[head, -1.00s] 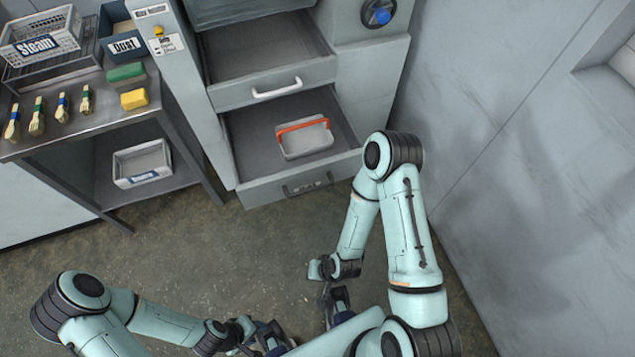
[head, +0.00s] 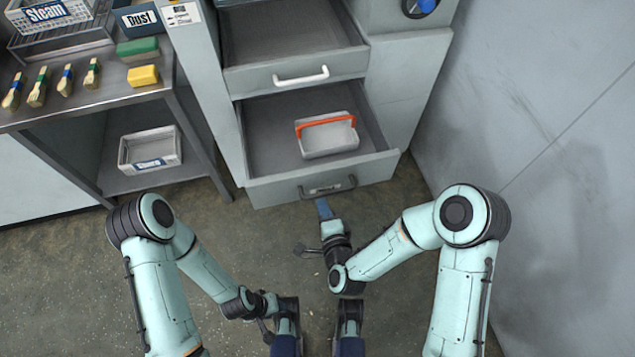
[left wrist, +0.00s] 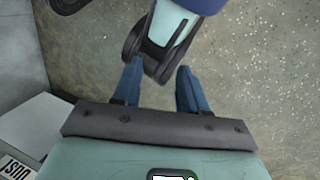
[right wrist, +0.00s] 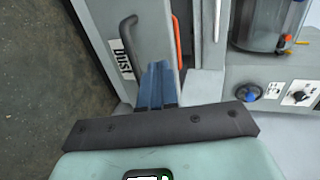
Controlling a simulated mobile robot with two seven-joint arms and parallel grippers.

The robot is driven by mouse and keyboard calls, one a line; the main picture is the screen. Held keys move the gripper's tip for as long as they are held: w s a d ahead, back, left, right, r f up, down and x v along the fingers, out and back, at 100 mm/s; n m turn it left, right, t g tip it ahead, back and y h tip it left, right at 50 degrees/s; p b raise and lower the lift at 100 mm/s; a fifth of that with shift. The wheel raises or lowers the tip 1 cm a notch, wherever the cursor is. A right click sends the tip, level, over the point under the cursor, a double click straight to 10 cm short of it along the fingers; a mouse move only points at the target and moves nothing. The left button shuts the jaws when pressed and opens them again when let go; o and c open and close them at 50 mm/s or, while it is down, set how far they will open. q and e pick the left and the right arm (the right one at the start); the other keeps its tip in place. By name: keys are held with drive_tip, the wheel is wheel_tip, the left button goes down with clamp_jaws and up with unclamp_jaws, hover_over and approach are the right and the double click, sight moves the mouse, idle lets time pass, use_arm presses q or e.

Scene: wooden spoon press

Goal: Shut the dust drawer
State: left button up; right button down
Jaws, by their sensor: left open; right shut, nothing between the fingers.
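The dust drawer (head: 275,190) is the lower of two pulled-out drawers in the grey cabinet, with a dark handle (head: 328,188) on its front. Its "Dust" label (right wrist: 121,58) shows beside the handle in the right wrist view. A grey bin with an orange handle (head: 328,140) sits inside it. My right gripper (head: 323,208) is shut and empty, its blue fingertips just in front of the drawer's front panel. The fingers (right wrist: 158,78) overlap the panel in the right wrist view; I cannot tell whether they touch. My left gripper (left wrist: 158,88) is open and empty over the floor, away from the drawer.
The upper drawer (head: 300,75) with a white handle also stands open. A metal table (head: 105,105) at left holds brushes, sponges and bins, with a white bin (head: 150,150) on its shelf. A wall (head: 550,130) bounds the right. The floor before the drawer is clear.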

sight(312, 175)
drive_tip(key=x, duration=0.7)
drive_tip(key=shift+w+a+r+b, duration=0.15)
drive_tip(key=shift+w+r+b, duration=0.15)
drive_tip(key=shift+w, duration=0.2)
use_arm(q)
drive_tip(key=shift+w+a+f, duration=0.25)
drive_tip(key=shift+w+f, duration=0.25)
drive_tip(key=shift+w, duration=0.1)
use_arm(e)
drive_tip(key=shift+w+a, duration=0.2)
drive_tip(key=shift+w, duration=0.4)
